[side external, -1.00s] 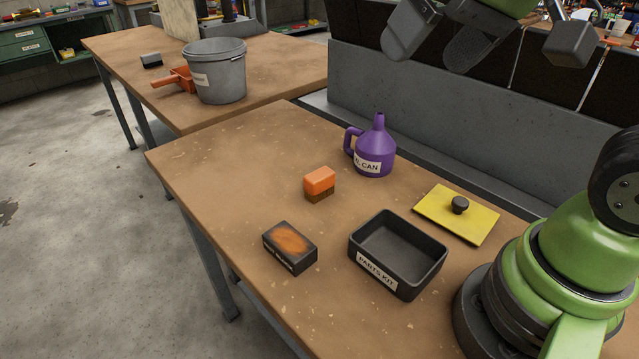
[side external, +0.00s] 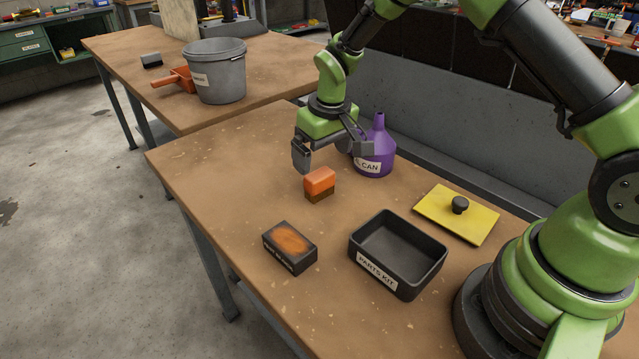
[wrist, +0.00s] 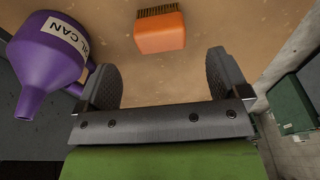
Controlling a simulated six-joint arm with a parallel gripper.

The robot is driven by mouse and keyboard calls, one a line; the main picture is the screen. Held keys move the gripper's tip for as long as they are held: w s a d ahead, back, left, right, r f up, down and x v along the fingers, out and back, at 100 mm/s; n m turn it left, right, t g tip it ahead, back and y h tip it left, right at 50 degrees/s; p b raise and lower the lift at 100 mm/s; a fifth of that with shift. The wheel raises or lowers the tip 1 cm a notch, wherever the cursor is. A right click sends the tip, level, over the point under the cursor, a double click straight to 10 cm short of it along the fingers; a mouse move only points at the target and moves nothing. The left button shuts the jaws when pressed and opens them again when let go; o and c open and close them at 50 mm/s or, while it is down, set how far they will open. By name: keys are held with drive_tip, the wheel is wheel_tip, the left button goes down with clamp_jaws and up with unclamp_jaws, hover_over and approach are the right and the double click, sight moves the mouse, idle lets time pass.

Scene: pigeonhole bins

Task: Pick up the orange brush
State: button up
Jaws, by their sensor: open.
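The orange brush (side external: 319,182) is a small block with an orange top and brown bristles below. It stands bristles down on the near table. In the wrist view the brush (wrist: 160,31) is at the top middle, beyond the fingertips, with its bristles showing. My gripper (side external: 331,158) is open and empty. It hangs above and slightly behind the brush, apart from it. In the wrist view the two fingers of my gripper (wrist: 168,78) are spread wide, with bare table between them.
A purple oil can (side external: 374,152) stands close beside my gripper. A black parts kit tray (side external: 367,274), a yellow lid (side external: 440,218) with a black knob and a dark box (side external: 276,259) are nearby. A grey bucket (side external: 226,92) is on the far table. The table's left part is clear.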

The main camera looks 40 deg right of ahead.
sight(320, 174)
drive_tip(key=f, duration=0.5)
drive_tip(key=w+f, duration=0.1)
drive_tip(key=f, duration=0.1)
drive_tip(key=shift+w+f, duration=0.1)
drive_tip(key=shift+f, duration=0.25)
drive_tip(key=c, duration=1)
